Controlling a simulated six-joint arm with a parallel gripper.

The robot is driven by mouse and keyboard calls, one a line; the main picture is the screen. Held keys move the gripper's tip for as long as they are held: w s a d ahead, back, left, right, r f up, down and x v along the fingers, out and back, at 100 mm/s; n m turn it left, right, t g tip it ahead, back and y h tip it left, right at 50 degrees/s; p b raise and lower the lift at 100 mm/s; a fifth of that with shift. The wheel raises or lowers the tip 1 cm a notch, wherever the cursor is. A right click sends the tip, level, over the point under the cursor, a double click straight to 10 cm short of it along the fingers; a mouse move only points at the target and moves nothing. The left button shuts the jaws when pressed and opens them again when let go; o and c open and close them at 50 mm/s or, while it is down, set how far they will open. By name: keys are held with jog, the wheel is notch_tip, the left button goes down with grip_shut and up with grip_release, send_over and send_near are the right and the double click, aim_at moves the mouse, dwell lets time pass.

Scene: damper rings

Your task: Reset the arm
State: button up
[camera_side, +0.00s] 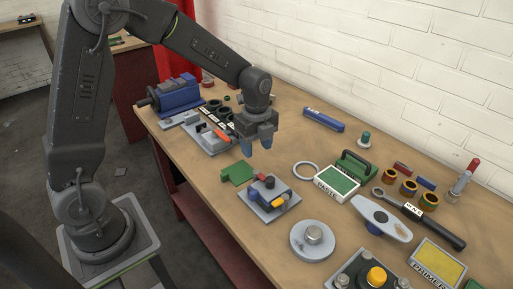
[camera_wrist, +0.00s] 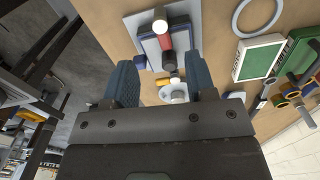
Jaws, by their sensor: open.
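My gripper (camera_side: 257,145) hangs above the wooden bench, its two blue fingers pointing down and apart, with nothing between them. In the wrist view the open fingers (camera_wrist: 162,88) stand on either side of the picture's middle. Below and to the right of my gripper in the side view is a grey plate fixture (camera_side: 287,205) with blue, red and yellow parts on it. The fixture also shows in the wrist view (camera_wrist: 137,24), beyond the fingers.
A round grey disc (camera_side: 303,252), a pale ring (camera_side: 306,170), a green-and-white box (camera_side: 336,183), a wrench (camera_side: 432,224) and several coloured rings (camera_side: 409,187) lie on the bench (camera_side: 220,215). A blue vise (camera_side: 178,95) stands at the far left. A white brick wall closes the back.

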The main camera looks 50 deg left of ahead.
jog(key=s+d+r+n+t, duration=0.1)
jog(key=s+r+n+t, duration=0.1)
jog(key=s+r+n, duration=0.5)
jog(key=s+d+r+n+t, duration=0.1)
jog(key=s+r+n+t, duration=0.2)
jog(key=s+r+n, duration=0.4)
jog(key=s+n, duration=0.5)
jog(key=shift+s+d+r+t, duration=0.25)
jog(key=shift+s+d+t, duration=0.05)
jog(key=shift+s+d, duration=0.05)
